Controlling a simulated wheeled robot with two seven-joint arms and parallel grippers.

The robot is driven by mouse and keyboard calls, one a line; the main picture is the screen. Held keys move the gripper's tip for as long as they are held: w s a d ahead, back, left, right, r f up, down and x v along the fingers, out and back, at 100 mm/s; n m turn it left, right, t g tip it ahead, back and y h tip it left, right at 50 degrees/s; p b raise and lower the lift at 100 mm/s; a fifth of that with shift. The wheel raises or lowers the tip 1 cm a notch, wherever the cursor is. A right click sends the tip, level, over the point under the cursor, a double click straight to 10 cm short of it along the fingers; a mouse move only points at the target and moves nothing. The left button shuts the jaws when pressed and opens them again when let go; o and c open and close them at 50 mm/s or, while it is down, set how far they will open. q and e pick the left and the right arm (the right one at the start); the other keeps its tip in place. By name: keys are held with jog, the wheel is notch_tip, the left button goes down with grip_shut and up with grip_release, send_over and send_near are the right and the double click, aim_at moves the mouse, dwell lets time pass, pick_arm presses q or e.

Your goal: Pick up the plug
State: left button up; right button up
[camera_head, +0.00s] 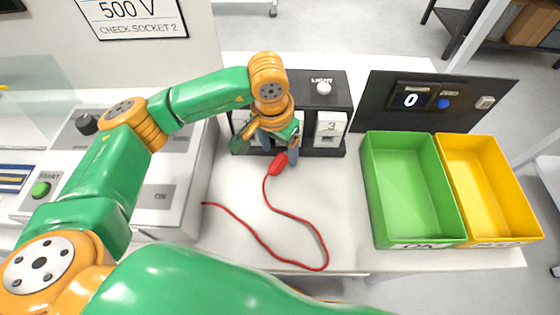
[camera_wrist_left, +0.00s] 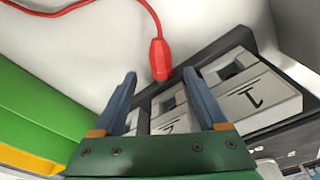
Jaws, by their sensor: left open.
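The red plug (camera_head: 278,164) lies on the white table just in front of the black socket block (camera_head: 338,92). A thin red cable (camera_head: 296,217) runs from it across the table. My left gripper (camera_head: 279,148) is above the table at the block's front, close to the plug. In the left wrist view the plug (camera_wrist_left: 160,61) appears between and slightly beyond the two open fingertips (camera_wrist_left: 160,77), with nothing gripped. The gripper partly covers the block's middle in the head view. My right gripper is not in view.
The socket block holds grey numbered sockets (camera_head: 330,128). A green bin (camera_head: 400,243) and a yellow bin (camera_head: 525,205) stand on the right, before a black panel (camera_head: 455,117) with a display reading 0. A grey console (camera_head: 165,205) is on the left. The table's front middle is clear except for the cable.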

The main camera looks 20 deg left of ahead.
aim_at(280, 159)
pick_arm(q)
notch_tip(280, 159, down, 4)
jog(key=shift+w+r+p, duration=0.1)
jog(key=shift+r+p, duration=0.05)
jog(key=shift+p, duration=0.4)
jog(key=shift+w, duration=0.1)
grip_shut()
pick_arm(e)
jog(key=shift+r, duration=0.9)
pick_arm(q)
notch_tip(280, 159, up, 3)
jog(key=shift+r+b, duration=0.1)
jog(key=shift+b, duration=0.4)
jog(key=s+d+r+b, duration=0.4)
jog(key=s+d+r, duration=0.2)
jog(key=s+r, duration=0.3)
jog(key=s, duration=0.3)
jog(key=shift+s+d+r, duration=0.15)
jog(key=shift+d+r, duration=0.15)
jog(key=shift+d, duration=0.1)
jog(key=c, duration=0.7)
grip_release()
grip_shut()
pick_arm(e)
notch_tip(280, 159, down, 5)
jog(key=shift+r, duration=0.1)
